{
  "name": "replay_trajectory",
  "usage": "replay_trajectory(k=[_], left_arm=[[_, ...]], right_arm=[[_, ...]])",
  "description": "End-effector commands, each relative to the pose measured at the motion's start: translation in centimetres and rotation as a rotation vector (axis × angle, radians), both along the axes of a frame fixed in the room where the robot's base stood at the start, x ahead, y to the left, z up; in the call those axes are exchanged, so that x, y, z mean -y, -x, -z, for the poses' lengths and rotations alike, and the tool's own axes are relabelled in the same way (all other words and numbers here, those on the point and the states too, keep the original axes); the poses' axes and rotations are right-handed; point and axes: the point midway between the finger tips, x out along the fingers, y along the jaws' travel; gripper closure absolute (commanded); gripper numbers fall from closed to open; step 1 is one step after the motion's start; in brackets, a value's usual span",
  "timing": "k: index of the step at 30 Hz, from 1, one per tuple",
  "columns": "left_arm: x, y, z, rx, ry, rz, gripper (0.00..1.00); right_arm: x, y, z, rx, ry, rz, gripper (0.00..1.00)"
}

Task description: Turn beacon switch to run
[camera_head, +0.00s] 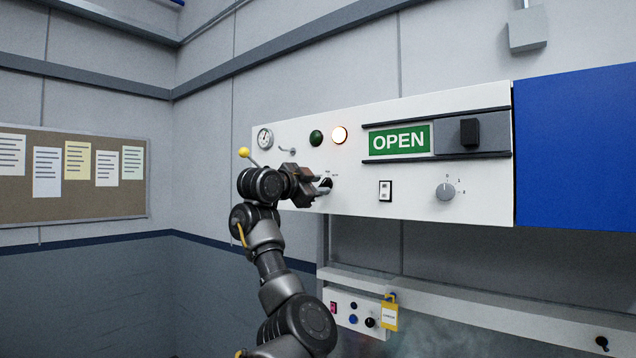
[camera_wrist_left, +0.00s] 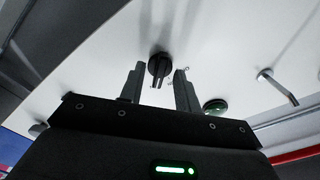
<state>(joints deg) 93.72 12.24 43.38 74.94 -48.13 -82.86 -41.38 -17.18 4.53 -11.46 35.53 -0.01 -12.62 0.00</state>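A black rotary switch knob (camera_head: 327,183) is on the white wall panel, at its lower left in the head view and partly hidden by my gripper. It also shows in the wrist view (camera_wrist_left: 160,66), with small marks beside it too small to read. My left gripper (camera_head: 318,186) is at the knob. In the wrist view its two fingertips (camera_wrist_left: 158,72) are apart, one on each side of the knob, with a narrow gap visible on both sides. I cannot tell how deep the fingers reach over the knob. My right gripper is in neither view.
A small box (camera_head: 345,318) with a yellow padlock tag (camera_head: 390,315) is below.

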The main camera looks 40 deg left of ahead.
Motion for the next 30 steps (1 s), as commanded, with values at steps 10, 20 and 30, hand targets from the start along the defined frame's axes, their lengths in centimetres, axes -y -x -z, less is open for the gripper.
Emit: replay_trajectory(k=[10,20,30], left_arm=[[0.0,0.0,0.0,0.000,0.000,0.000,1.00],[0.1,0.0,0.2,0.001,0.023,0.001,1.00],[0.0,0.0,0.5,0.006,0.217,0.001,1.00]], right_arm=[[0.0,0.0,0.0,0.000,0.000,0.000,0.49],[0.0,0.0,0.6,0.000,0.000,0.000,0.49],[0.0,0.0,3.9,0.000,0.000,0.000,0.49]])
